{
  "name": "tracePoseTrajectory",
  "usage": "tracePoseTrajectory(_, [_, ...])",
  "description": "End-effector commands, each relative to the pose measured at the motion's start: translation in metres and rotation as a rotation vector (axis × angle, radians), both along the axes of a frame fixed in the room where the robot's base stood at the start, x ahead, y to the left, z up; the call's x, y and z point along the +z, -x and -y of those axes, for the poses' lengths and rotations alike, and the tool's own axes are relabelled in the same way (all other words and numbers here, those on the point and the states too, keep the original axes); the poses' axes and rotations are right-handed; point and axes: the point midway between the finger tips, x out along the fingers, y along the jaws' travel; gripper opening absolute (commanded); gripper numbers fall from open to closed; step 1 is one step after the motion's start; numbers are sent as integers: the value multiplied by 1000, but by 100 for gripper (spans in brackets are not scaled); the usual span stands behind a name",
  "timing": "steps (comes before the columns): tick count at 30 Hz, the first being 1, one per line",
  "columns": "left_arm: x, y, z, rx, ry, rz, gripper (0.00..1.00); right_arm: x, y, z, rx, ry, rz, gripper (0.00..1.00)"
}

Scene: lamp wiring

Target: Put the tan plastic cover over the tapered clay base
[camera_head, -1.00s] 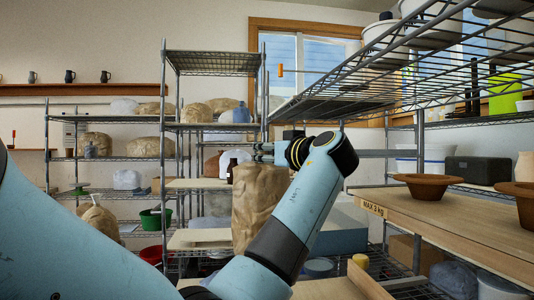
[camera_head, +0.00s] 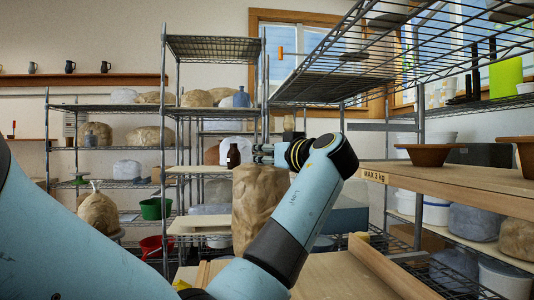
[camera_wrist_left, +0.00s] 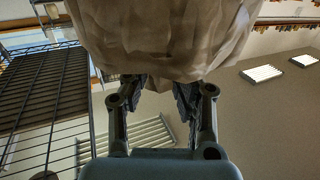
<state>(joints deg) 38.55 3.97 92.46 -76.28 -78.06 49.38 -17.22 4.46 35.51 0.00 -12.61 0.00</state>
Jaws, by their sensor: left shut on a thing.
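The tan plastic cover (camera_head: 258,205) is a wrinkled, translucent bag-like shape. It hangs upright in the middle of the head view, partly behind my left forearm. My left gripper (camera_head: 264,151) is at its top edge and shut on it. In the left wrist view the cover (camera_wrist_left: 165,35) fills the upper middle, against the fingertips of the left gripper (camera_wrist_left: 160,88). A tapered terracotta clay pot (camera_head: 428,155) stands on the wooden board at right, well apart from the cover. A second clay pot (camera_head: 525,152) is cut by the right edge. I cannot tell which is the base.
The wooden shelf (camera_head: 460,189), marked "MAX 3 kg", runs along the right under a wire shelf (camera_head: 345,82). Wire racks behind hold several bagged pieces, a brown bottle (camera_head: 233,155) and a green bucket (camera_head: 153,209). A wooden worktop (camera_head: 335,280) lies below.

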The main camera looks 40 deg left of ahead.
Motion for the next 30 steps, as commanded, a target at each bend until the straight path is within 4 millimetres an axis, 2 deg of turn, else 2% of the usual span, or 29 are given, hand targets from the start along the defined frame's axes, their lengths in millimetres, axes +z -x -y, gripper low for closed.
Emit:
tracePoseTrajectory(1, [-9, 0, 0, 0, 0, -1, 0, -8, 1, 0, 0, 0, -2, 54])
tracePoseTrajectory(18, [-56, 0, 0, 0, 0, -1, 0, -48, 9, 0, 0, 0, -15, 54])
tracePoseTrajectory(30, [-59, 0, 0, 0, -1, 0, 0, -50, 10, 2, 1, 3, -16, 54])
